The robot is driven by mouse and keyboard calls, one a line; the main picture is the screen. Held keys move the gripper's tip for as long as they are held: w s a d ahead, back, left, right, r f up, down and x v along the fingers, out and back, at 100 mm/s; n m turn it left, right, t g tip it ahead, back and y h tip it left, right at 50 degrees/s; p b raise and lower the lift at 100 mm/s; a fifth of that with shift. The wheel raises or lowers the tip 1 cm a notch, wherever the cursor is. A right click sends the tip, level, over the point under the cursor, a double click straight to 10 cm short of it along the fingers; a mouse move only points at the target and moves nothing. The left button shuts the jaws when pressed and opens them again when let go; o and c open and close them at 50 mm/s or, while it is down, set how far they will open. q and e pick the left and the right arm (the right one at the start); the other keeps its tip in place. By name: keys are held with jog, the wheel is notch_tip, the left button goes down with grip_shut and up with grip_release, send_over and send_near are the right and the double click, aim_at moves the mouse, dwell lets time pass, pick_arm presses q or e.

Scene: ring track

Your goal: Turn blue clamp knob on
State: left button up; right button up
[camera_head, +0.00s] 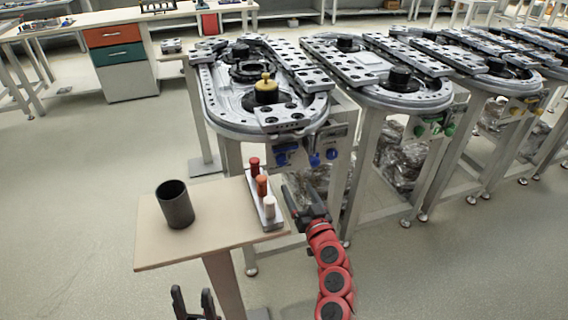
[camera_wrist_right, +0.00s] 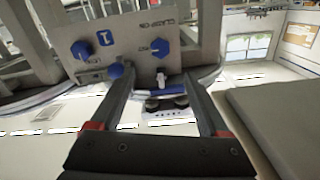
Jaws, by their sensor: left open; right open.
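A control panel with blue knobs hangs below the nearest ring track. In the right wrist view, one blue knob (camera_wrist_right: 160,47) sits at the panel's right, beside small lettering too unclear to read surely. In the head view, a blue knob (camera_head: 331,154) shows at the panel's right. My right gripper (camera_head: 301,192) is open and empty, below and apart from the panel; its fingers (camera_wrist_right: 163,72) point toward it. My left gripper (camera_head: 195,302) is open and empty at the bottom edge.
A small table (camera_head: 160,250) stands left of my right gripper, with a dark cup (camera_head: 175,204) and a rack (camera_head: 268,219) of coloured pegs. The nearest ring track (camera_head: 215,108) stands above the panel. Table legs flank the space below. Floor at left is clear.

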aim_at(283, 161)
jog(key=x, duration=1.2)
jog(key=shift+a, duration=0.1)
jog(key=shift+w, duration=0.2)
jog(key=shift+w+a+f, duration=0.1)
jog(key=shift+w, duration=0.15)
grip_shut()
